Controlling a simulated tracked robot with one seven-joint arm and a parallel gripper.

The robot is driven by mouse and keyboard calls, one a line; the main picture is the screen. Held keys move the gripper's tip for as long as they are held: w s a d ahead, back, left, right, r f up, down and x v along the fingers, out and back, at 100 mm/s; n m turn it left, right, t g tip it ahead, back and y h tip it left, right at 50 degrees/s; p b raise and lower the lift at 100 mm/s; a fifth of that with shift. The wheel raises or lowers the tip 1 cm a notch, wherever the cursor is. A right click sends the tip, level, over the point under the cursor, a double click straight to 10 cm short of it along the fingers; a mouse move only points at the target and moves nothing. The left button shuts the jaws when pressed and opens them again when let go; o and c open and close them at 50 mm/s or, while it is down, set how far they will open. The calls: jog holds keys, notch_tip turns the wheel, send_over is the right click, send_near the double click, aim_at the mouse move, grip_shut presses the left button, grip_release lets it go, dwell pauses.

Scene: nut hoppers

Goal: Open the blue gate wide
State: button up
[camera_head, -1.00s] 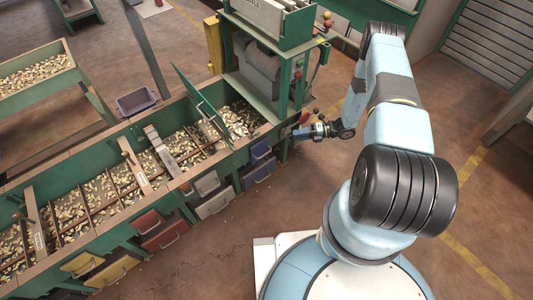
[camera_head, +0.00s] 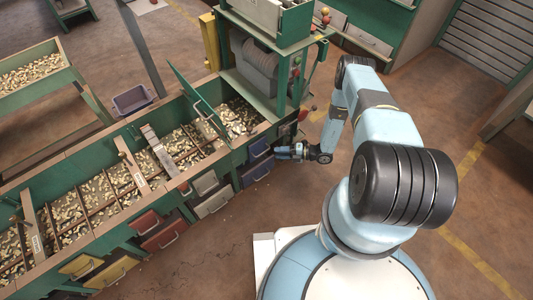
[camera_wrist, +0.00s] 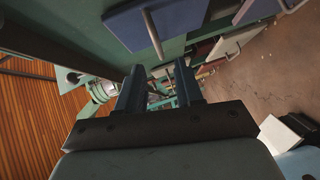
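In the head view two blue fronts with pale handles sit one above the other at the right end of the green hopper row: an upper blue gate (camera_head: 259,148) and a lower one (camera_head: 256,172). Both look closed or nearly so; I cannot tell exactly. My gripper (camera_head: 279,152) is just right of the upper one, pointing left. In the wrist view a blue panel (camera_wrist: 178,22) with a bar handle fills the top, above my fingers.
Other fronts along the row are grey (camera_head: 213,203), red (camera_head: 159,240) and yellow (camera_head: 112,272). The hoppers hold nuts. A hinged green panel (camera_head: 190,98) stands up from the hoppers. The floor in front is clear.

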jog(key=x, duration=0.7)
jog(key=shift+c, duration=0.5)
grip_shut()
jog(key=shift+f, duration=0.1)
